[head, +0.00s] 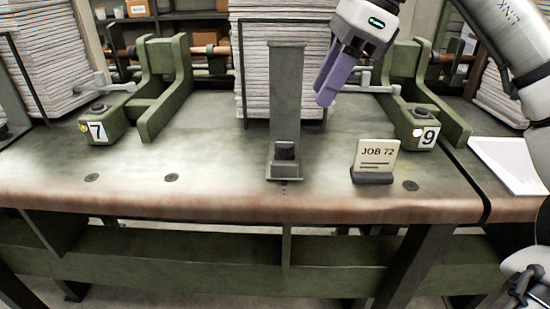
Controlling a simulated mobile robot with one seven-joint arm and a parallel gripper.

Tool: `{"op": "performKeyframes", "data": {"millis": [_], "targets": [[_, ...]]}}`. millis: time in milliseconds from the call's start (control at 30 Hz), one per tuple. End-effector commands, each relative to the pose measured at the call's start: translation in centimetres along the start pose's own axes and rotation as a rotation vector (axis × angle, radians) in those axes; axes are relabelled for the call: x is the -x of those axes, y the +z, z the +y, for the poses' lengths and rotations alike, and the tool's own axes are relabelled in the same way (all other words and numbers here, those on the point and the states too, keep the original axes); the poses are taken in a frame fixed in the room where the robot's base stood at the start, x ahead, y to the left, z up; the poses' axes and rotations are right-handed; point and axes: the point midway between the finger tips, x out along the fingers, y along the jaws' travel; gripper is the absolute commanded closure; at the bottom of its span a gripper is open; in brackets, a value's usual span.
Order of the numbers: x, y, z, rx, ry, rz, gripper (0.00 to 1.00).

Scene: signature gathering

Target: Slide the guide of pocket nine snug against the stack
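The number 9 plate (427,137) is on a green block (417,120) with a dark knob (424,113), right of centre in the head view. A grey rod (370,89) runs left from near this block toward the tall middle paper stack (305,60). The guide's contact face is hidden or too unclear to place, so I cannot tell whether it touches the stack. My gripper (323,97), with purple fingers pointing down, is in front of the stack's right side, left of the nine block. Its fingers overlap in this view, so their opening is unclear. I see nothing held.
A green upright post (284,115) stands before the middle stack. A JOB 72 card (376,157) sits near the table's front edge. A number 7 block (98,127) and another stack (55,55) are at left. White paper (513,163) lies at right. The tabletop (215,145) left of the post is clear.

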Motion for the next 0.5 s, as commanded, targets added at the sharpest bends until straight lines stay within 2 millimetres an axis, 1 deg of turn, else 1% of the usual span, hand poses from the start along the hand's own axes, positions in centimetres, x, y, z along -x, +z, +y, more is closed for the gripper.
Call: {"op": "performKeyframes", "data": {"millis": [167,500], "targets": [[-2.0,-0.1,0.0,-0.001,0.001,0.002,0.65],[-9.2,-0.1,0.1,0.001,0.001,0.0,0.65]]}}
